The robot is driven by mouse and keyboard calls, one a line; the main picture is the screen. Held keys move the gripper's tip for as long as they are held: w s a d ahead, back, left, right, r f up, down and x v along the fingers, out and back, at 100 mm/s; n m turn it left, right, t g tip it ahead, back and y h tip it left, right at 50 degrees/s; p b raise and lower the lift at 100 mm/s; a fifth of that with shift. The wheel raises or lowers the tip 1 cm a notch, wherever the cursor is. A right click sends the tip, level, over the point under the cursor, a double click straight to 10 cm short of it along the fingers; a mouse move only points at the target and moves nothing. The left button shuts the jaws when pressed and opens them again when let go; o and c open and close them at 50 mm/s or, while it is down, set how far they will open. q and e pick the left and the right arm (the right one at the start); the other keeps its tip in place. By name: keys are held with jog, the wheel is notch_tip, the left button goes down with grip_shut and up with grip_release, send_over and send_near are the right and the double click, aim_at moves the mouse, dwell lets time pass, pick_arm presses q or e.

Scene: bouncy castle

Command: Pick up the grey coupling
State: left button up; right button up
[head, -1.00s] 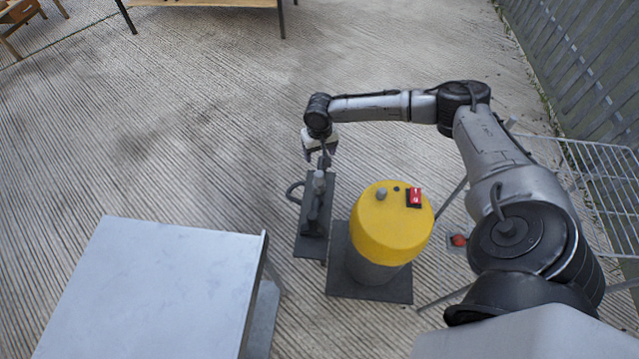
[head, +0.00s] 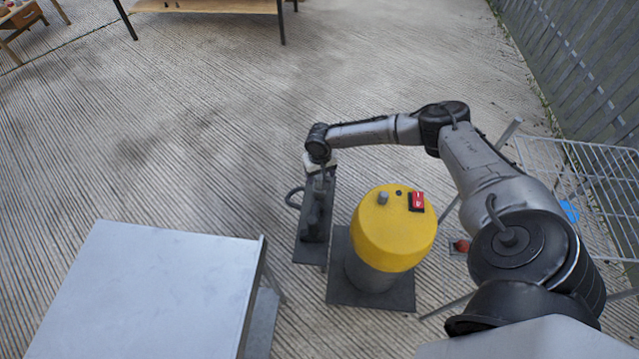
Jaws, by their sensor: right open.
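A grey piece that looks like the coupling (head: 317,194) sits on top of a dark upright device with a hose loop on its left. It is small and partly covered from above. My right gripper (head: 320,176) is open and points down right over it, with its fingers at the height of the piece or just above. I cannot tell whether the fingers touch it. My left gripper is not in view.
A yellow-topped drum (head: 394,228) with a grey knob and red switch stands close right of the device. A pale metal table (head: 150,290) is at the lower left. A wire rack (head: 590,190) stands at the right.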

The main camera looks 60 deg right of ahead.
aim_at(320, 178)
notch_tip(320, 178, down, 3)
jog(key=shift+b, duration=0.3)
jog(key=c, duration=1)
